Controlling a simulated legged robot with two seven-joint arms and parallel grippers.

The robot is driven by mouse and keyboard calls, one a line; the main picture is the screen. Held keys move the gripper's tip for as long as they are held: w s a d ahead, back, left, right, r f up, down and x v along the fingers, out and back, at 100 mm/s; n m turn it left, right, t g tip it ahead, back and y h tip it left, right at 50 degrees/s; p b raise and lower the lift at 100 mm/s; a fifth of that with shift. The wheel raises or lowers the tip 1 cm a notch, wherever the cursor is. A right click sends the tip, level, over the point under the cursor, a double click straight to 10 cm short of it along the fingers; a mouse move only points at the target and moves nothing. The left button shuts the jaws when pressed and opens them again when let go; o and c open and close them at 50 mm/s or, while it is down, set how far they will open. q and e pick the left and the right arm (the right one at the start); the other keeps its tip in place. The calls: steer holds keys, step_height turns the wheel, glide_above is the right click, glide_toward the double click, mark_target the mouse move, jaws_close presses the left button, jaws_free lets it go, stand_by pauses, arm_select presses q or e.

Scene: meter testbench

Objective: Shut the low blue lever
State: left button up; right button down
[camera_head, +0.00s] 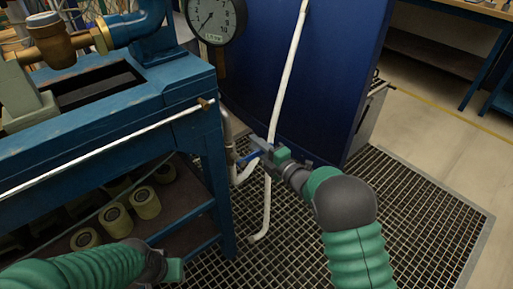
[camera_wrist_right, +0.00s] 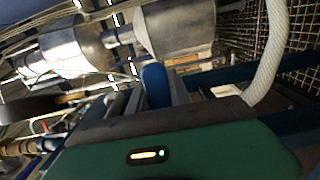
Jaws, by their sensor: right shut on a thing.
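The low blue lever (camera_head: 248,157) is on the pipework just right of the bench's corner leg. In the head view my right gripper (camera_head: 262,146) reaches it from the right and hides part of it. In the right wrist view the blue lever (camera_wrist_right: 153,85) stands between the two dark fingers, and the gripper is shut on it. My left gripper (camera_head: 175,270) is at the bottom left, in front of the lower shelf, away from the lever. Its fingers are too unclear to tell their opening.
A blue bench (camera_head: 150,95) with a white rail along its front fills the left. A white hose (camera_head: 290,70) hangs down beside the lever in front of a blue cabinet (camera_head: 345,60). A round gauge (camera_head: 212,18) is above. Metal grating (camera_head: 420,215) covers the floor, clear at right.

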steer(key=shift+a, duration=0.1)
steer(key=shift+s, duration=0.1)
stand_by(0.3)
steer(key=c, duration=1.2)
jaws_free()
steer(key=shift+r, duration=0.1)
steer(key=p+v, duration=0.6)
steer(key=v, duration=1)
steer(key=shift+s+d, duration=0.3)
